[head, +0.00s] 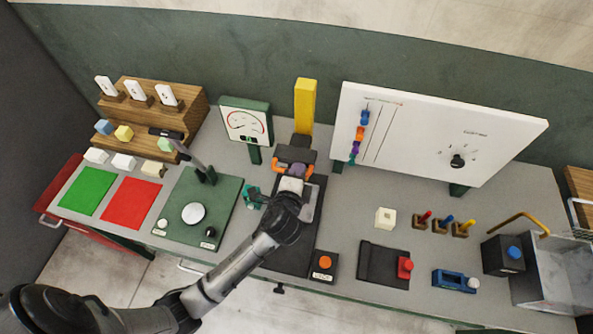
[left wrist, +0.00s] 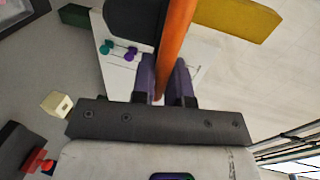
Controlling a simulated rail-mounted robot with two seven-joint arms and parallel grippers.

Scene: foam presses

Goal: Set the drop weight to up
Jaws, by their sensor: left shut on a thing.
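The drop weight is a dark block (head: 294,153) with an orange handle (head: 281,167), in front of a tall yellow column (head: 305,98) at the middle of the bench. A dark base plate lies below it, partly hidden by my left arm. My left gripper (head: 297,171) reaches the handle from the front. In the left wrist view its purple fingers are shut on the orange handle bar (left wrist: 174,45), and part of the yellow column (left wrist: 235,20) shows beyond. How high the block sits along the column is hard to tell. My right gripper is not in view.
A dial gauge (head: 246,123) stands left of the column and a large white board (head: 430,135) stands right. A green press plate (head: 220,240) is at left. An orange button box (head: 324,265) sits near the front edge.

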